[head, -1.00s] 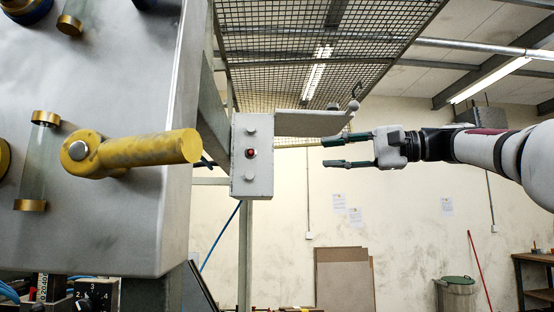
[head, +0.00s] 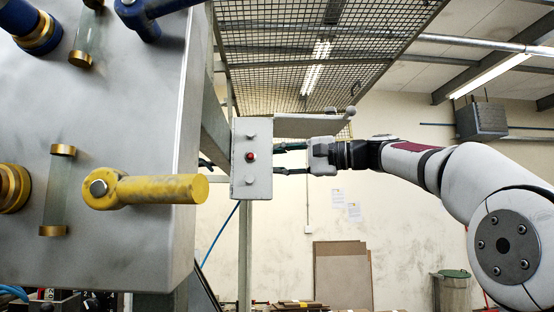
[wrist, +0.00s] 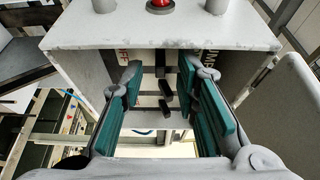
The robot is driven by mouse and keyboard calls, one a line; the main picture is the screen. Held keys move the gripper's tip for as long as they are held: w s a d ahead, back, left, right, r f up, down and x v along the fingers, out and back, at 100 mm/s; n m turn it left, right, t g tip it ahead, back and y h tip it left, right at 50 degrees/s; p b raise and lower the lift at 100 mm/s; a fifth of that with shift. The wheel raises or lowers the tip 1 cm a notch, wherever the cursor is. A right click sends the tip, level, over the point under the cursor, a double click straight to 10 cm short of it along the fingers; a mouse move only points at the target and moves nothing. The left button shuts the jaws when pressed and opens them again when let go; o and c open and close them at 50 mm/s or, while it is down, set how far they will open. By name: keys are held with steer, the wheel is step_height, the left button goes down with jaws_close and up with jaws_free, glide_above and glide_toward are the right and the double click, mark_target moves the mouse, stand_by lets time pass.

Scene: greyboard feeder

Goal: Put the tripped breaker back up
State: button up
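A pale grey box (head: 252,185) with a red button (head: 251,156) on its front hangs at the middle of the head view. In the wrist view the box (wrist: 220,33) fills the top, and several small dark breaker levers (wrist: 166,88) show in its recess. Which lever is tripped I cannot tell. Partly hidden lettering flanks the recess, "FF" readable at left. My gripper (head: 279,159) is at the box's right side, its fingertips close to or at the box edge. In the wrist view my gripper (wrist: 160,75) is open, with green-padded fingers either side of the levers and nothing held.
A large grey metal housing (head: 110,245) with a yellow handle (head: 150,191) stands left of the box. A grey bracket arm (head: 305,125) extends right from the box, just above my gripper. Wire mesh (head: 320,45) hangs overhead. The space below my gripper looks clear.

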steer(key=shift+c, duration=0.3)
jaws_close()
steer(key=shift+a+r, duration=0.1)
steer(key=shift+r, duration=0.1)
steer(key=shift+r+n+g+h, duration=0.15)
steer(key=shift+n+g+h, duration=0.15)
steer(key=shift+h, duration=0.2)
